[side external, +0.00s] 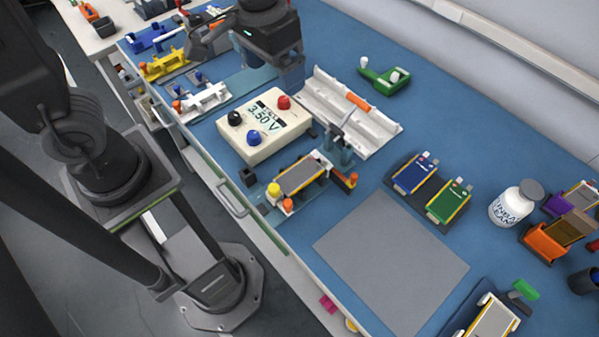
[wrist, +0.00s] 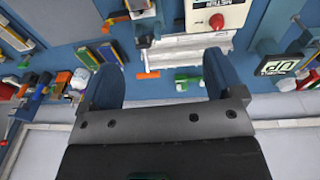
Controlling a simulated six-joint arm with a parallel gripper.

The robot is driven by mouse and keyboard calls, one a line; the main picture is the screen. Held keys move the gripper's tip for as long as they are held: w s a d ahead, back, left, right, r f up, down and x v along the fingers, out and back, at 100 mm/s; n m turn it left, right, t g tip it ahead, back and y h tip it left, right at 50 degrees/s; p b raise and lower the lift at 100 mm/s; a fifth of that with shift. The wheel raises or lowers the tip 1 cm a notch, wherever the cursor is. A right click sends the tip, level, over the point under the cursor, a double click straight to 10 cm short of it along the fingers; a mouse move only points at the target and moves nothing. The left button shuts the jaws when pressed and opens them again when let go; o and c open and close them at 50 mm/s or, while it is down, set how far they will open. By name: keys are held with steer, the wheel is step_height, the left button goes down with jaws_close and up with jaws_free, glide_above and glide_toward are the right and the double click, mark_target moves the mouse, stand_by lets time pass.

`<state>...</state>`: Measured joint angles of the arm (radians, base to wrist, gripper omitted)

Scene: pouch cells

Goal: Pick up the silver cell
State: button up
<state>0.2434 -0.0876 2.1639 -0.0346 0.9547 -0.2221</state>
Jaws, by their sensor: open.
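A grey, silver-looking flat cell (side external: 300,177) with gold edges lies in a white fixture with orange and yellow knobs, in front of the meter. A paler silver cell (side external: 494,320) lies in a dark blue tray at the lower right, partly cut off by the frame. I cannot tell which one is meant. My gripper (side external: 283,72) is at the top of the side view, above the bench behind the meter, well away from both cells. In the wrist view my gripper (wrist: 157,72) is open, its two blue fingers apart with nothing between them. I cannot make out either silver cell there.
The cream meter (side external: 265,125) reads 3.50 V. A white channelled rack (side external: 350,112) stands behind it. Blue (side external: 415,173) and green (side external: 449,201) cells share a tray. A white bottle (side external: 513,205) stands at right. The grey mat (side external: 390,262) is bare.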

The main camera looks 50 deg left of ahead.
mark_target(302, 172)
steer(key=w+d+f+g, duration=0.3)
steer(key=d+f, duration=0.3)
steer(key=f, duration=0.2)
steer(key=shift+y, duration=0.3)
steer(key=f, duration=0.4)
steer(key=s+f, duration=0.1)
steer(key=f, duration=0.4)
steer(key=s+f, duration=0.1)
steer(key=f, duration=0.3)
steer(key=shift+s+d+f, duration=0.1)
steer(key=shift+d+f, duration=0.05)
steer(key=shift+f, duration=0.05)
steer(key=c, duration=1)
steer(key=shift+o, duration=0.2)
steer(key=shift+r, duration=0.1)
